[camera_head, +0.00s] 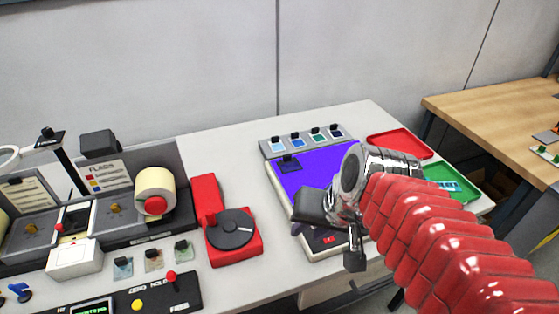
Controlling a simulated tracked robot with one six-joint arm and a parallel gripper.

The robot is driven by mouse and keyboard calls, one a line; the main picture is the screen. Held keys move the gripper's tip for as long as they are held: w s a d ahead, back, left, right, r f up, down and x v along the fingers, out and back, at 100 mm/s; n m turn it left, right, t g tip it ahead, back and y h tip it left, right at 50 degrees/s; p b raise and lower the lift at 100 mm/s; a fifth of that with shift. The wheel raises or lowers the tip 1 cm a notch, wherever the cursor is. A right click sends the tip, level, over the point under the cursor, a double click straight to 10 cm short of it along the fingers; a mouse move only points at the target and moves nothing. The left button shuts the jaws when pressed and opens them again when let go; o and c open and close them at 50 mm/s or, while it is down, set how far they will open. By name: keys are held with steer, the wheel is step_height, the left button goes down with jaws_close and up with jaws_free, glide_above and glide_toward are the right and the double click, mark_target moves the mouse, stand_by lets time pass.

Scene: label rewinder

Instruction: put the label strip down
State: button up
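A small dark label strip with a black tab (289,165) lies at the far left corner of the purple-topped pad (318,172). My gripper (334,234) is over the near part of the pad, in front of and to the right of that strip. Its two dark fingers stand apart, and I see nothing between them. My gripper and red-sleeved arm hide the pad's near right part. Another light blue strip (448,185) lies in the green tray (462,197).
A rack (264,148) with several tabbed strips stands behind the pad, and a red tray (412,138) at back right. A red device with a black dial (232,230) and the rewinder with its label roll (155,188) stand left. Several tabbed samples (153,259) lie in front.

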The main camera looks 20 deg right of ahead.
steer(key=n, duration=0.1)
steer(key=s+r+n+h, duration=0.1)
steer(key=r+n, duration=0.1)
steer(key=n, duration=0.1)
steer(key=shift+s+a+r+t+h, duration=0.15)
steer(key=shift+s+t+h, duration=0.15)
steer(key=shift+s+t, duration=0.1)
